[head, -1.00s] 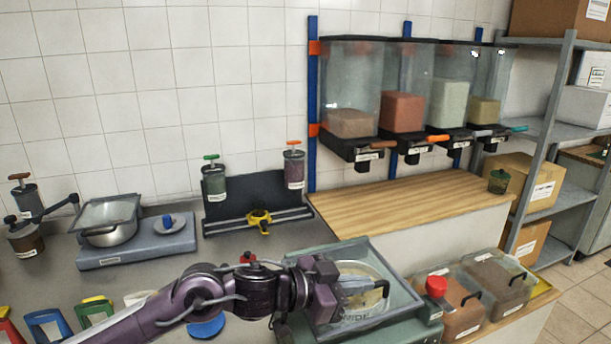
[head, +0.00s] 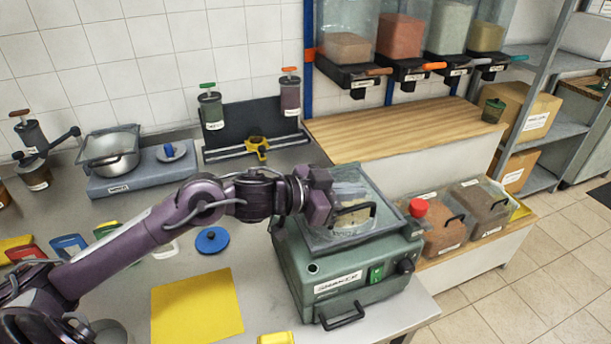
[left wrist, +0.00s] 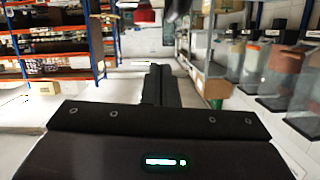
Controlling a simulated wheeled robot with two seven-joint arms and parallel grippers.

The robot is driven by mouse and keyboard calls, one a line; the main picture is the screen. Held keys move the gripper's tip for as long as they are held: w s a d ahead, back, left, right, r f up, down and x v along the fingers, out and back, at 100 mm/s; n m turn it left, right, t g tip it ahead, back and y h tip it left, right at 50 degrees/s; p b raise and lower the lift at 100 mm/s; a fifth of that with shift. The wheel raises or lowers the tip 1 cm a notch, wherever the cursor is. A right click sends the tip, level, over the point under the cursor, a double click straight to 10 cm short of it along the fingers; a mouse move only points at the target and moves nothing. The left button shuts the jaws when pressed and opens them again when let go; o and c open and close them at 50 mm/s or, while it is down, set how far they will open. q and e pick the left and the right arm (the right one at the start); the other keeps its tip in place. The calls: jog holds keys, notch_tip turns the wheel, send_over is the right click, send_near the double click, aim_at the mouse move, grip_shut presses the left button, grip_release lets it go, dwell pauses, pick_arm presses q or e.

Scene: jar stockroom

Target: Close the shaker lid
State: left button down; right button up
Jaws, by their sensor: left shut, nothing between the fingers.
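The shaker is a green box machine (head: 335,262) on the right end of the grey counter. Its clear framed lid (head: 375,222) lies over the top, with a dark handle (head: 357,211) on it. The lid looks low over the body; whether it is fully down I cannot tell. A sieve-like pale round thing shows blurred through the lid. My left gripper (head: 328,203) is at the lid's left side, close to the handle; contact is unclear. Its fingers (left wrist: 157,86) are together and empty in the left wrist view. My right gripper is not in view.
A yellow mat (head: 197,308) and a blue round lid (head: 212,240) lie left of the shaker. Lidded bins (head: 443,236) stand right of it. A scale with a pan (head: 112,158) and a dark rack (head: 250,132) stand behind. A wooden counter (head: 390,130) is at the back.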

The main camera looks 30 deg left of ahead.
pick_arm(q)
jog(key=b+v, duration=0.2)
jog(key=v, duration=0.7)
jog(key=shift+s+a+b, duration=0.2)
jog(key=shift+s+b, duration=0.1)
jog(key=shift+s, duration=0.1)
jog(key=shift+f, duration=0.15)
